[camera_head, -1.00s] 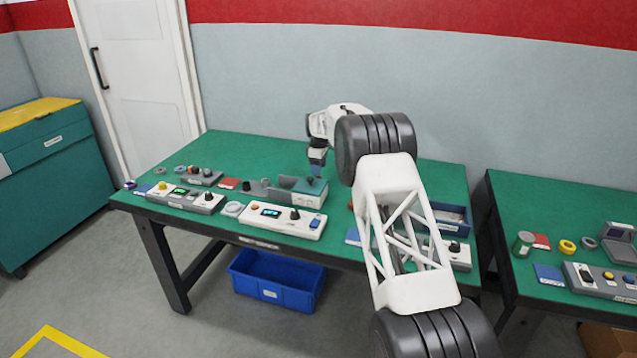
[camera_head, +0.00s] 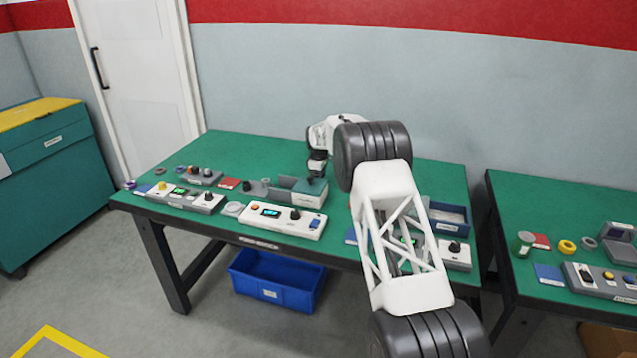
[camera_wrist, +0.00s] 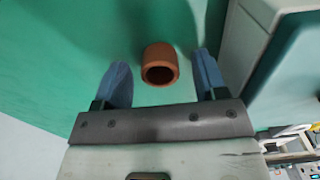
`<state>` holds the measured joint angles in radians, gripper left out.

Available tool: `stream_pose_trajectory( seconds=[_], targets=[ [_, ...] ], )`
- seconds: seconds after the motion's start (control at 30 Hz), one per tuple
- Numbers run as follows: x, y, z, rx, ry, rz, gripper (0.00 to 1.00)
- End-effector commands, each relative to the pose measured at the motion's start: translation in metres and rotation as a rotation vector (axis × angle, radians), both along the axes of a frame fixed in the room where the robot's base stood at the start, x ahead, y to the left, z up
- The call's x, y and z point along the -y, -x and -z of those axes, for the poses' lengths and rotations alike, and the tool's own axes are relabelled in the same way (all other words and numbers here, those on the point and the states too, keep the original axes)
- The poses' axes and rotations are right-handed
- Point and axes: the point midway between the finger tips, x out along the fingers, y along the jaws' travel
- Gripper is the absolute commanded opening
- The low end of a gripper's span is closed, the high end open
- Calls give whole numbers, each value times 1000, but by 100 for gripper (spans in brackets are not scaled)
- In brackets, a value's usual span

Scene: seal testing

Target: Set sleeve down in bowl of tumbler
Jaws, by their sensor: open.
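A short reddish-brown sleeve (camera_wrist: 160,65) with an open bore is in the wrist view, over the green tabletop. My gripper (camera_wrist: 163,75) is open, with one blue finger on each side of the sleeve and gaps between. Whether the sleeve rests on the table is hard to judge. In the head view my gripper (camera_head: 317,175) is low behind a pale box with a teal top (camera_head: 312,193); the sleeve does not show there. I cannot tell which thing is the tumbler or its bowl.
The pale box with teal edging (camera_wrist: 255,45) stands close to the right finger in the wrist view. Control panels (camera_head: 283,221) line the table's front. A blue tray (camera_head: 449,218) is at the right. The green table (camera_head: 245,148) is clear at the back left.

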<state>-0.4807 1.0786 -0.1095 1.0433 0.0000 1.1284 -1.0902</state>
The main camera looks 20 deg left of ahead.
Motion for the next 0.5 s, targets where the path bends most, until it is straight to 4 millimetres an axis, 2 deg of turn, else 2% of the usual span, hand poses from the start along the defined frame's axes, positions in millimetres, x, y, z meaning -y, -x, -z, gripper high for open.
stream_pose_trajectory(
  seconds=[0.33, 0.5],
  targets=[
    [0, 0, 0, -1, 0, 0, 66],
    [0, 0, 0, -1, 0, 0, 41]
  ],
)
